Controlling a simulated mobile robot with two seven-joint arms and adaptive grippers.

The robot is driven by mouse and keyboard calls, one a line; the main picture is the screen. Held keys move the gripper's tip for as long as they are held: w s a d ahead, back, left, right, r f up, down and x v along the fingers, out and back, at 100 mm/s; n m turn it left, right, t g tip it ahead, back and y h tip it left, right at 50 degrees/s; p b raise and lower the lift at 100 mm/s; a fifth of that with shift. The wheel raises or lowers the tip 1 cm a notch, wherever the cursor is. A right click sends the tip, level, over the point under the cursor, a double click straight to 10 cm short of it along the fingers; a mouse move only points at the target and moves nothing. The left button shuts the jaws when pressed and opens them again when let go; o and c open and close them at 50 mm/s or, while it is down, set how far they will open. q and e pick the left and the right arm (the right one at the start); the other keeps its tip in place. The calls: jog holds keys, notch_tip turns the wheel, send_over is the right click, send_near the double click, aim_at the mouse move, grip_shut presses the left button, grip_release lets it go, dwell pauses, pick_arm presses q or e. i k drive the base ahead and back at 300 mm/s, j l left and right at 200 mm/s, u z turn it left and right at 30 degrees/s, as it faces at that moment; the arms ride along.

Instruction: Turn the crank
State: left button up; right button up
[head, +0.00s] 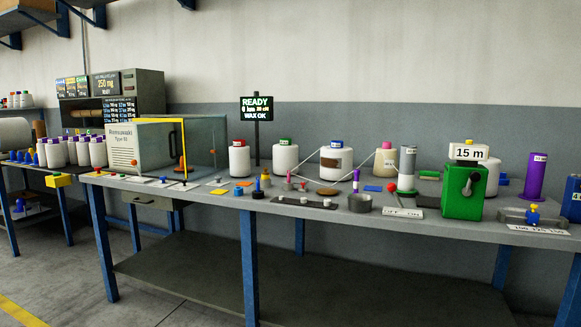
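A green box (461,205) stands near the front edge of the long grey workbench, right of the middle of the view. A small dark crank (471,184) is on its front face. A white sign reading "15 m" (468,153) is above the box, with a small yellow piece over it. The crank's finer shape is too small to tell. Neither of my grippers is in view, and nothing touches the crank.
The workbench (335,215) carries several white yarn bobbins (285,157), a grey cylinder (407,168), a purple cylinder (535,177) and a tray with a blue piece (533,214). A glass-sided machine (150,147) stands at the left. Floor in front is clear.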

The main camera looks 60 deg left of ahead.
aim_at(471, 184)
jog(key=u, duration=1.05)
